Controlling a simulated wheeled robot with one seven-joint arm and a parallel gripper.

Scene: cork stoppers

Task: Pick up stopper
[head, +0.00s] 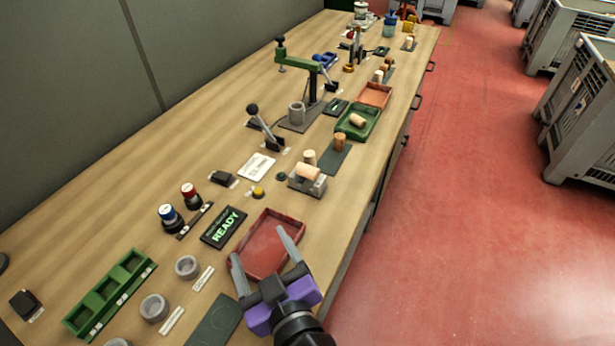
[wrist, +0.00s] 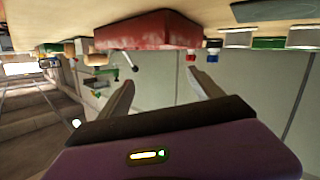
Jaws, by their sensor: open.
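Several cork stoppers show in the head view. One stopper (head: 308,171) lies on a small grey block (head: 308,184), with another stopper (head: 310,157) standing just behind it. A darker stopper (head: 340,141) stands on a dark green mat, and one stopper (head: 358,121) lies in the green tray (head: 350,130). More stoppers stand farther along the bench. My gripper (head: 262,246) is open and empty, its fingers spread over the near red tray (head: 265,255). In the wrist view, the open fingers (wrist: 163,92) have nothing between them. Which stopper is meant cannot be told.
The long wooden bench (head: 130,210) has a wall on its left and red floor on its right. A lever press (head: 300,100), a READY display (head: 223,228), a green compartment box (head: 110,293) and grey rings (head: 187,267) stand around. Grey crates (head: 580,130) stand across the aisle.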

